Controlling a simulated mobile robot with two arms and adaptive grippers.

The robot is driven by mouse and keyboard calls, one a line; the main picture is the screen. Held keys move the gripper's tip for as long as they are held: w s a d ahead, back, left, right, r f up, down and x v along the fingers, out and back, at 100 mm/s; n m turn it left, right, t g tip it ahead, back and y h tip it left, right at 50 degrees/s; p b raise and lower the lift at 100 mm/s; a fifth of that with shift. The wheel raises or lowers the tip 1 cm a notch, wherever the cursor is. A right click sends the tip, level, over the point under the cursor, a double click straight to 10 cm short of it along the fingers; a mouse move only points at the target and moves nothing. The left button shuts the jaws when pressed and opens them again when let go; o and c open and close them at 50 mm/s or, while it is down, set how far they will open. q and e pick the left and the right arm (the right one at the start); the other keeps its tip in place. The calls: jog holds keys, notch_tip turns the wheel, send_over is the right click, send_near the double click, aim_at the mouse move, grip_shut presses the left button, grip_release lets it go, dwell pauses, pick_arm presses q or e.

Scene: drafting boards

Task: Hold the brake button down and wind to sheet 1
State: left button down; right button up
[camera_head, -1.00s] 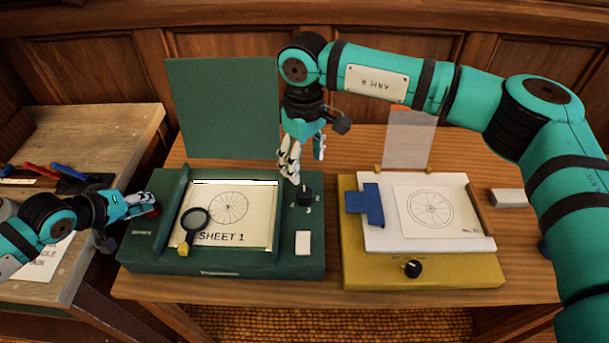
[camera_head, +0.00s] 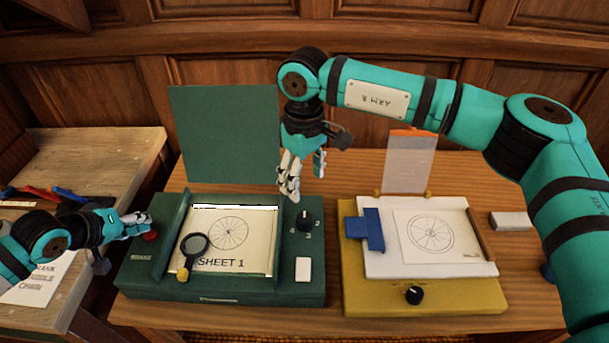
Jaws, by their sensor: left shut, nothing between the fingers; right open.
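The green viewer box (camera_head: 225,291) stands on the desk, and its window shows a wheel drawing labelled "SHEET 1" (camera_head: 252,246). The red brake button (camera_head: 150,236) is at the box's left. My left gripper (camera_head: 146,221) is shut and empty, with its fingertips at the button's top; whether they press it I cannot tell. The black winding knob (camera_head: 305,221) is at the box's right, with small numbers around it. My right gripper (camera_head: 305,186) is open and empty, above and behind the knob and apart from it.
A magnifier (camera_head: 194,246) lies over the window's left edge. A white block (camera_head: 303,269) sits below the knob. A yellow board (camera_head: 430,300) with a drawing and blue clip (camera_head: 368,230) stands to the right. A green panel (camera_head: 225,135) rises behind the box.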

pick_arm(q)
jog(key=shift+r, duration=0.25)
jog(key=shift+r+p, duration=0.85)
jog(key=shift+r, duration=1.6)
